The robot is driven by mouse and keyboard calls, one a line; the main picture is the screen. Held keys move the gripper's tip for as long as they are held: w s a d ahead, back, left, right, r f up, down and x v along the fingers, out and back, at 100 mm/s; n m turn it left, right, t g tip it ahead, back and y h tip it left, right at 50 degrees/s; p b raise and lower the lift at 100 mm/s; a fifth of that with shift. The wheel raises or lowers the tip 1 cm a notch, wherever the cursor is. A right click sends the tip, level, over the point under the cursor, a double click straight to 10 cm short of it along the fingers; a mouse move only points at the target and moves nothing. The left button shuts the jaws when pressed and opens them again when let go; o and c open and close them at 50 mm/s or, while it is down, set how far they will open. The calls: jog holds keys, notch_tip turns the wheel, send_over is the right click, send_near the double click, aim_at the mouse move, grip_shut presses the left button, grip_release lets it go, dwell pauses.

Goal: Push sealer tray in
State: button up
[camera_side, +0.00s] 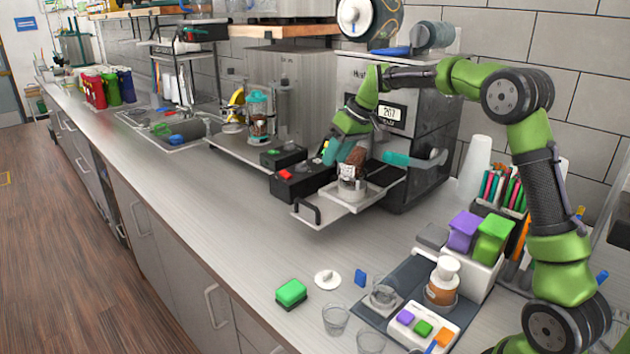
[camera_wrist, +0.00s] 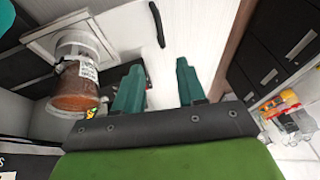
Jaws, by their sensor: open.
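The sealer (camera_side: 385,120) is a boxy machine with a lit display. Its pale tray (camera_side: 335,204) is slid out at the front, with a black handle (camera_side: 307,211) at its near edge. The tray (camera_wrist: 130,25) and its handle (camera_wrist: 157,25) also show in the wrist view. A cup with brown contents (camera_side: 351,186) sits in the tray's holder; the wrist view shows this cup (camera_wrist: 76,92) left of my fingers. My gripper (camera_side: 340,152) is above the tray, close by the cup. Its teal fingers (camera_wrist: 158,82) are apart with nothing between them. The fingers partly hide the cup in the side view.
Black boxes with red and green buttons (camera_side: 296,180) stand left of the tray. A blender (camera_side: 258,117) stands farther back. A dark mat (camera_side: 408,283) with cups and blocks lies front right. A green sponge (camera_side: 291,292) lies near the edge. The counter before the tray is clear.

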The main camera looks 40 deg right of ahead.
aim_at(309, 204)
jog(key=x, duration=1.5)
jog(key=shift+c, duration=0.3)
grip_shut()
jog(key=shift+s, duration=0.1)
